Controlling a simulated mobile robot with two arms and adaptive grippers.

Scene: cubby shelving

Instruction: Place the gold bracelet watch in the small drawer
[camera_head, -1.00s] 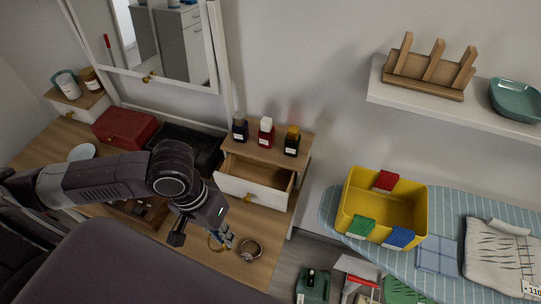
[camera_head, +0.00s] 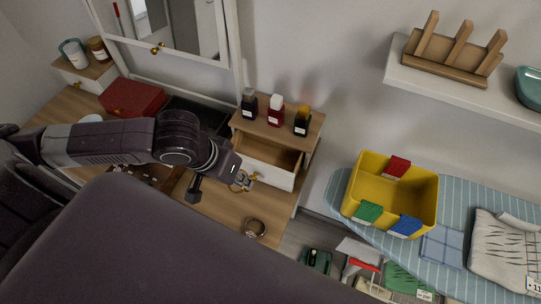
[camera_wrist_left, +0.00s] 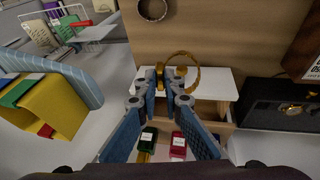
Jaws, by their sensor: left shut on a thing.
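My left gripper (camera_head: 246,181) is shut on the gold bracelet watch (camera_head: 238,184). In the left wrist view the gold watch (camera_wrist_left: 183,72) hangs between the fingertips of the gripper (camera_wrist_left: 168,85), its band forming an open ring. The small drawer (camera_head: 270,162) is pulled open, with a white front and a wooden inside that looks empty where visible. The gripper and watch are at the drawer's front left, above the tabletop; the arm hides part of the drawer front. In the left wrist view the white drawer front (camera_wrist_left: 218,83) lies just behind the watch. My right gripper is not in view.
A second, dark ring-shaped watch (camera_head: 255,228) lies on the desk. Several bottles, including a red one (camera_head: 276,110), stand on top of the drawer unit. A red box (camera_head: 132,97) sits behind the arm. A yellow bin (camera_head: 390,190) rests on the ironing board at right.

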